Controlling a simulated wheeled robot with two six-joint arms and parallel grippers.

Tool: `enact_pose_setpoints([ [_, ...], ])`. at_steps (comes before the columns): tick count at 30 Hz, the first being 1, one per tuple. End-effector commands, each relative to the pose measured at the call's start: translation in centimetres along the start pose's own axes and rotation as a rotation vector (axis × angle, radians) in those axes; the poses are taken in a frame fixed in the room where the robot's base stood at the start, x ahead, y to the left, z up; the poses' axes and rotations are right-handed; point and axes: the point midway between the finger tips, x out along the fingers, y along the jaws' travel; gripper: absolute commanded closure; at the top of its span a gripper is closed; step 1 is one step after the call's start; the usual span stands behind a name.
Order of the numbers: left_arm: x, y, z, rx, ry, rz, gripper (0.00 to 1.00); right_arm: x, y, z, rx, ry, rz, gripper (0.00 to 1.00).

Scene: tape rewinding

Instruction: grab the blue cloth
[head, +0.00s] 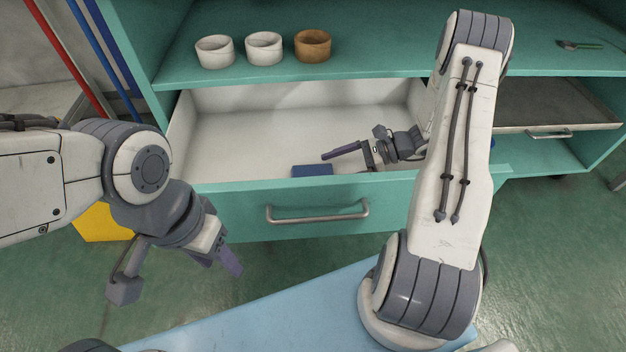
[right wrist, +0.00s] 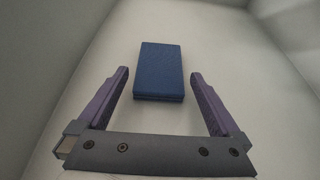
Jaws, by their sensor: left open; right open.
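The blue cloth (head: 312,170) is a folded, flat rectangular block lying on the white floor of the open drawer (head: 235,145), close behind its front panel. In the right wrist view the cloth (right wrist: 160,68) lies ahead, between the lines of the two purple fingers, with clear space on either side and no visible contact. My right gripper (head: 345,160) reaches into the drawer just right of the cloth, open and empty; the drawer front hides part of it. My left gripper (head: 217,260) hangs open and empty outside the drawer, at the lower left.
The teal drawer front with a metal handle (head: 318,213) stands before the cloth, and drawer walls enclose it. Two white cups (head: 264,48) and a brown cup (head: 313,46) stand on the shelf above. A grey tray (head: 548,105) is at the right.

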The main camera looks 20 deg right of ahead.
Motion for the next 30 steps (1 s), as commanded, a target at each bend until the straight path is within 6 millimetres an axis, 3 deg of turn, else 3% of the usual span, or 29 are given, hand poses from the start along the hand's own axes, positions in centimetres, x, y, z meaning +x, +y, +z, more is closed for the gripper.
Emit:
enact_pose_setpoints([
  [3, 2.0, -0.1, 0.1, 0.000, 0.000, 0.000, 0.50, 2.2, 0.0, -0.4, -0.002, 0.000, 0.004, 0.00],
  [7, 2.7, -0.2, 0.2, 0.000, 0.000, 0.000, 0.50, 3.8, 0.0, -0.2, -0.001, 0.001, 0.004, 0.00],
  [16, 2.7, -0.2, 0.1, 0.000, 0.000, 0.000, 0.50, 4.3, 0.0, 0.1, -0.001, 0.001, 0.002, 0.00],
  [17, 2.7, -0.2, 0.1, 0.000, 0.000, 0.000, 0.50, 4.3, 0.0, 0.1, -0.001, 0.001, 0.002, 0.04],
  [22, 2.7, -0.2, 0.2, 0.000, 0.000, 0.000, 0.50, 4.3, 0.0, 0.1, -0.001, 0.001, 0.002, 0.69],
  [30, 2.6, -0.2, 0.1, 0.000, 0.000, 0.000, 0.50, 4.2, 0.0, 0.2, -0.001, 0.001, 0.002, 0.70],
])
